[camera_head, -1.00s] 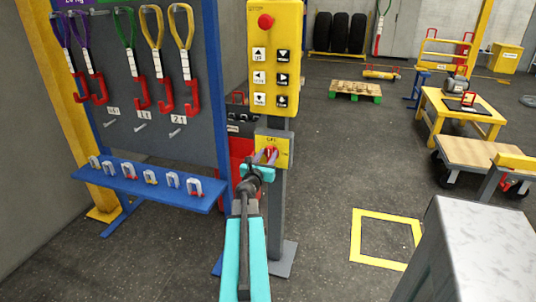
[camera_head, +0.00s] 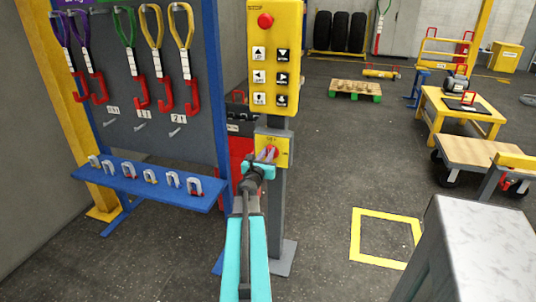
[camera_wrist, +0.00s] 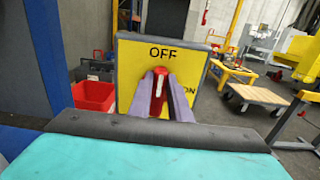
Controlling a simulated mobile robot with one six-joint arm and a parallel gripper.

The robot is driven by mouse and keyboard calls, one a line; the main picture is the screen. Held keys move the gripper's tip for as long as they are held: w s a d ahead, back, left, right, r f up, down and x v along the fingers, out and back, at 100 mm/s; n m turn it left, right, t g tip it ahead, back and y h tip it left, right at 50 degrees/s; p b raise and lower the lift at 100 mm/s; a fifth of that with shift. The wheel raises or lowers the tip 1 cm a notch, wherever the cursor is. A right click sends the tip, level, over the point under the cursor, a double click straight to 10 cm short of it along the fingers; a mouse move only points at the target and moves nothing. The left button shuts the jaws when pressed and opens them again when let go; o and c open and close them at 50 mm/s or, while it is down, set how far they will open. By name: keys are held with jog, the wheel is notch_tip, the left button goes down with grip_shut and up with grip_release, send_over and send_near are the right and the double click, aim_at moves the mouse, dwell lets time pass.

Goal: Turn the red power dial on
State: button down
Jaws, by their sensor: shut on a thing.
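The red power dial (camera_wrist: 158,92) is on a yellow plate (camera_wrist: 132,64) marked OFF at the top and ON at the right. In the wrist view the dial's handle with its white mark points roughly up, towards OFF. My gripper (camera_wrist: 160,88) is shut on the dial, one finger on each side of the handle. In the head view my gripper (camera_head: 264,158) reaches the yellow plate (camera_head: 283,150) on the post, below the button panel (camera_head: 276,60). The dial is mostly hidden there by the fingers.
A blue rack (camera_head: 160,190) with shackles and hanging slings stands to the left of the post. A red bin (camera_wrist: 93,96) is behind the plate at left. A grey metal cabinet (camera_head: 475,250) is at the lower right. Open floor lies around the yellow floor square (camera_head: 354,240).

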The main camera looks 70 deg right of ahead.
aim_at(277, 153)
jog(key=shift+s+f+m+b, duration=0.15)
jog(key=shift+m+b, duration=0.35)
jog(key=shift+b, duration=0.4)
jog(key=m+b, duration=0.4)
jog(key=b, duration=0.2)
jog(key=s+f+m+b, duration=0.1)
jog(key=m+b, duration=0.4)
jog(key=b, duration=0.1)
jog(key=s+f+m+b, duration=0.1)
jog(key=m+b, duration=0.4)
jog(key=b, duration=0.1)
jog(key=shift+s+d, duration=0.1)
jog(key=shift+d, duration=0.05)
jog(key=m+b, duration=0.2)
jog(key=b, duration=0.1)
jog(key=shift+m, duration=0.4)
jog(key=c, duration=1.7)
grip_release()
jog(key=shift+o, duration=0.3)
jog(key=shift+f, duration=0.1)
